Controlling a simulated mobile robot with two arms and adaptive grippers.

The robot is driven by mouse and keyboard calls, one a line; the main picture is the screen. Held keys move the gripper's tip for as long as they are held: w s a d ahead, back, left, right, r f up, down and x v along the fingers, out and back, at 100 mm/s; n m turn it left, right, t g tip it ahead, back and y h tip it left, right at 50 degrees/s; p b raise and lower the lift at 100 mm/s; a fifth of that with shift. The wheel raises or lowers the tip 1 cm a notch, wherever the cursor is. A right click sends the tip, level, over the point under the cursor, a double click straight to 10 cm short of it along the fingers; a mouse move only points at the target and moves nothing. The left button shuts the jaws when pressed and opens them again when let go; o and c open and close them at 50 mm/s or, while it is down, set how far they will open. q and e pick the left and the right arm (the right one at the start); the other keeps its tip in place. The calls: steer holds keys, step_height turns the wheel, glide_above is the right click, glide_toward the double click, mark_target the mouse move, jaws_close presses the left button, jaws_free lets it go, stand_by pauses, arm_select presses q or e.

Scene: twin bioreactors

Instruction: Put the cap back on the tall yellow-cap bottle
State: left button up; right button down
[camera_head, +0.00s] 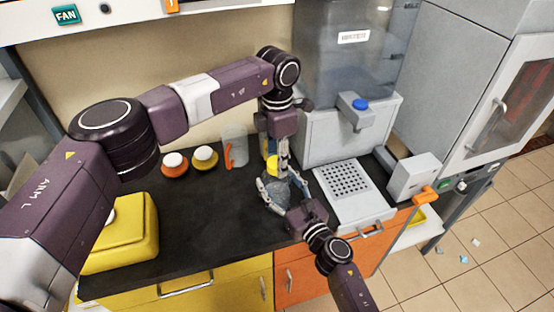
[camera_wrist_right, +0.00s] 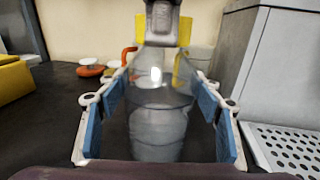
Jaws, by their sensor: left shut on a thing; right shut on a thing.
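The tall clear bottle (camera_head: 273,190) stands upright on the black counter; its body also fills the middle of the right wrist view (camera_wrist_right: 158,130). My right gripper (camera_head: 283,183) is shut on the bottle, with its blue-padded fingers on either side of the body. The yellow cap (camera_head: 272,163) is at the top of the bottle; it also shows in the right wrist view (camera_wrist_right: 140,30). My left gripper (camera_head: 279,158) points down from above and is shut on the cap. A left finger hides part of the cap, so I cannot tell whether it is seated on the neck.
Orange and yellow jars with white lids (camera_head: 174,164) (camera_head: 205,158) and a clear jug with an orange handle (camera_head: 235,148) stand left of the bottle. A yellow case (camera_head: 125,238) is at the front left. A perforated grey platform (camera_head: 347,180) with a machine behind is at right.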

arm_select(q)
steer(key=m, duration=0.5)
steer(key=shift+m, duration=0.3)
steer(key=m, duration=1.8)
steer(key=o, duration=1.4)
step_height(320, 180, up, 12)
